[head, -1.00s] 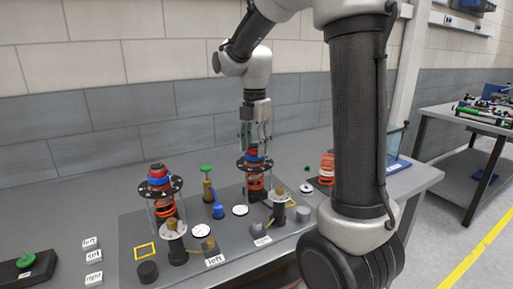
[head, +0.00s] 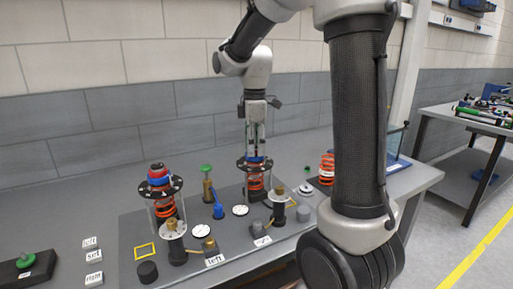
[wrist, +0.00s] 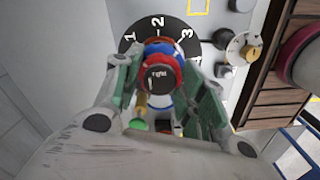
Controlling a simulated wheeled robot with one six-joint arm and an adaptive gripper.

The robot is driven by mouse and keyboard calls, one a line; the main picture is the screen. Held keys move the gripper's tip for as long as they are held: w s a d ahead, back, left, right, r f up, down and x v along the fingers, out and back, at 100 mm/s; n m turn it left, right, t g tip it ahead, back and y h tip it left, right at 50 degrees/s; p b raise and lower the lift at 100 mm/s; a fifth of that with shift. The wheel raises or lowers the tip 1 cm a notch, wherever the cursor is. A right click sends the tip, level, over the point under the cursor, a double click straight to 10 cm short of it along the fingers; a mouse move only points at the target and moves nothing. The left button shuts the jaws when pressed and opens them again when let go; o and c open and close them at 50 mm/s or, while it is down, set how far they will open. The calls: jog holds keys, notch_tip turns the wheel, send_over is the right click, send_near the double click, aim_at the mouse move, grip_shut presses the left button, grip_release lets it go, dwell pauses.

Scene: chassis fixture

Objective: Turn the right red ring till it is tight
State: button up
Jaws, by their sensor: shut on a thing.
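The right strut (head: 255,183) stands on the fixture plate, with a black numbered disc (head: 243,163), a blue ring (head: 257,159) and an orange spring. In the wrist view its black cap, lettered "right" (wrist: 159,77), points at the camera. The right red ring (wrist: 179,72) shows around the cap, with blue (wrist: 155,49) beside it and the numbered disc (wrist: 158,24) behind. My gripper (head: 256,152) points straight down over the strut top. Its green-padded fingers (wrist: 160,72) are shut on the red ring from both sides. They hide most of the ring in the head view.
The left strut (head: 162,207), with its own red ring (head: 158,171), stands left of my gripper. A green-topped post (head: 207,180), a blue knob (head: 218,211) and a brass-topped post (head: 278,200) stand close by. A loose orange spring (head: 327,168) stands to the right.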

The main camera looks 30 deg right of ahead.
jog(key=m, duration=0.3)
jog(key=shift+m, duration=0.4)
jog(key=m, duration=0.4)
jog(key=shift+m, duration=0.3)
jog(key=o, duration=0.8)
jog(key=shift+r, duration=0.1)
notch_tip(320, 180, up, 7)
jog(key=shift+f, duration=0.1)
